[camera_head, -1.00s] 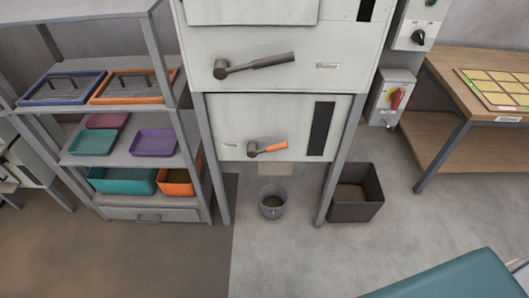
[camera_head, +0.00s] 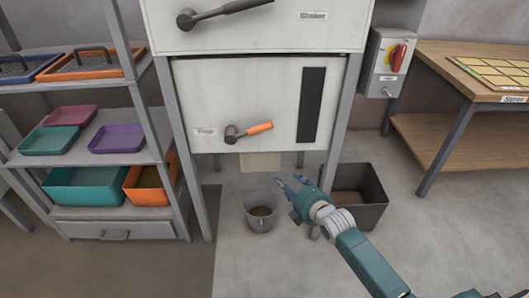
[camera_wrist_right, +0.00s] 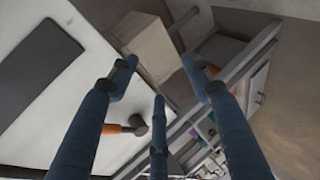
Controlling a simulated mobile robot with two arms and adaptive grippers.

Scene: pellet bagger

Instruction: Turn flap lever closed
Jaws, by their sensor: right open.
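The flap lever (camera_head: 249,132) has an orange grip and a grey hub. It sits on the lower white panel of the machine, beside a label reading "Flap", with the grip pointing right and slightly up. It also shows in the right wrist view (camera_wrist_right: 118,129), beyond my fingers. My right gripper (camera_head: 288,184) is open and empty, below and to the right of the lever and apart from it. In the right wrist view, the three blue fingers of the right gripper (camera_wrist_right: 158,85) are spread. My left gripper is not in view.
A grey bucket (camera_head: 262,212) stands on the floor under the spout (camera_head: 261,161). A dark bin (camera_head: 372,188) stands to its right, behind my right arm. Machine legs flank the panel. A shelf with trays (camera_head: 117,139) is at left, a wooden table (camera_head: 430,130) at right.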

